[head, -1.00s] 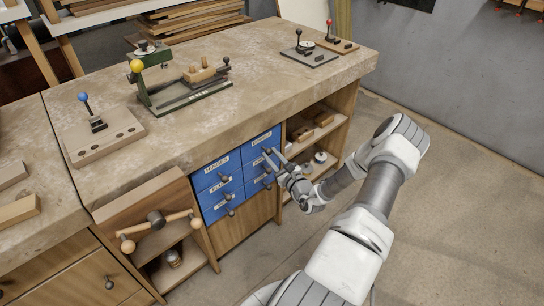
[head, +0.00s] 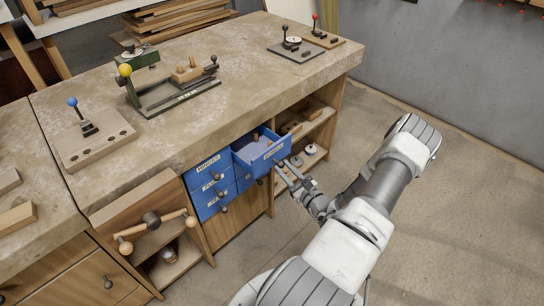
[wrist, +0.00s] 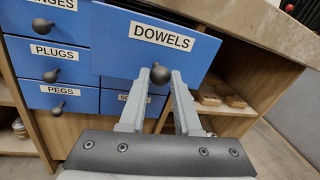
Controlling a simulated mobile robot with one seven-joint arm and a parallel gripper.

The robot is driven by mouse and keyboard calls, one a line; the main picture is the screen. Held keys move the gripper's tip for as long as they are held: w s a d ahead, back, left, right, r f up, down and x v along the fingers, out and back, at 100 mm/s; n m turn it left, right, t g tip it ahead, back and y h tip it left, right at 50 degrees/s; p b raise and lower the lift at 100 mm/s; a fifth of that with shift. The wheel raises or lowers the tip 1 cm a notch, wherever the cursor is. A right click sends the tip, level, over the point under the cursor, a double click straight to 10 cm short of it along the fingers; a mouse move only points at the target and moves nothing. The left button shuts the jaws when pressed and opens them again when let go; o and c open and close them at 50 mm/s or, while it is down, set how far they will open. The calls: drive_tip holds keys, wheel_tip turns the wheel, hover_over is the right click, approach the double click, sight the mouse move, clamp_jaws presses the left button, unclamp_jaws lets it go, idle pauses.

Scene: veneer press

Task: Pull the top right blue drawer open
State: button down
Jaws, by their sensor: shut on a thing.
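The top right blue drawer (head: 264,150) is pulled well out of the cabinet, and its open top shows light contents inside. In the wrist view its front (wrist: 155,35) bears the label DOWELS and a dark round knob (wrist: 160,75). My gripper (head: 282,167) is at this drawer's front in the head view. In the wrist view my gripper (wrist: 160,88) has its two fingers on either side of the knob, shut on it. The knob is hard to see in the head view.
Other blue drawers, labelled PLUGS (wrist: 45,52) and PEGS (wrist: 58,95), are shut to the left. One more below is partly hidden by my gripper. The workbench top (head: 235,115) overhangs the drawers. Open shelves (head: 305,130) stand to the right, with clear floor (head: 440,190) beyond.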

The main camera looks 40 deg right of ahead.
drive_tip(key=s, duration=0.6)
drive_tip(key=shift+s+d, duration=0.2)
drive_tip(key=shift+d, duration=0.05)
drive_tip(key=c, duration=0.6)
unclamp_jaws()
drive_tip(key=s, duration=0.5)
drive_tip(key=s+a+p, duration=0.1)
drive_tip(key=s, duration=0.5)
drive_tip(key=s+a+p, duration=0.1)
drive_tip(key=s, duration=0.5)
drive_tip(key=shift+s, duration=0.15)
